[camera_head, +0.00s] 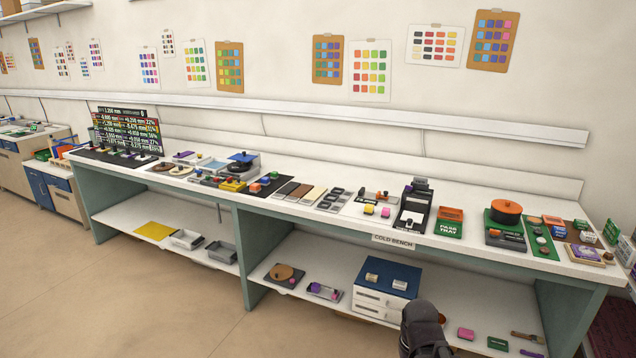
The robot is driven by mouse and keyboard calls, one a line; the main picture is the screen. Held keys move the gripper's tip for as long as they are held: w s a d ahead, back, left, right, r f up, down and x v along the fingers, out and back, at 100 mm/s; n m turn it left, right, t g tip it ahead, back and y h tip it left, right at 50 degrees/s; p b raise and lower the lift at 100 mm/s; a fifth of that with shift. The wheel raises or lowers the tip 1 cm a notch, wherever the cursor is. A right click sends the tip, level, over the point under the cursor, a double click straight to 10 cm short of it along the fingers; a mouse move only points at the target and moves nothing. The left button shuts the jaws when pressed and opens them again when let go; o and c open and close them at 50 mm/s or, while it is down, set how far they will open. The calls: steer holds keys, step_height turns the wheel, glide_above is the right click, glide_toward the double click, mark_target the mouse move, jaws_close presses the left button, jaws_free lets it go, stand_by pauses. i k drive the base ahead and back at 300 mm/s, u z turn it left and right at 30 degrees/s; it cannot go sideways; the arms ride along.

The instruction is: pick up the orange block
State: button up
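Several orange pieces show on the long white bench, and I cannot tell which one is the orange block. A flat orange piece (451,214) lies on a green tray (447,232) right of centre. Another small orange piece (256,188) is left of centre, beside green and dark pieces. More orange pieces (553,220) lie near the right end. A dark grey rounded part, which looks like my gripper (427,330), rises from the bottom edge, in front of the lower shelf and apart from the bench-top pieces. Its fingers cannot be made out, and no held object shows.
The bench top (400,239) is crowded along its length. An orange-lidded pot (506,211) stands at the right. The lower shelf (480,292) holds a blue-topped drawer unit (385,277), trays and small blocks. The floor (150,300) in front is clear at left.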

mark_target(254, 188)
steer(key=u, duration=0.45)
steer(key=i, duration=1.35)
steer(key=u, duration=0.4)
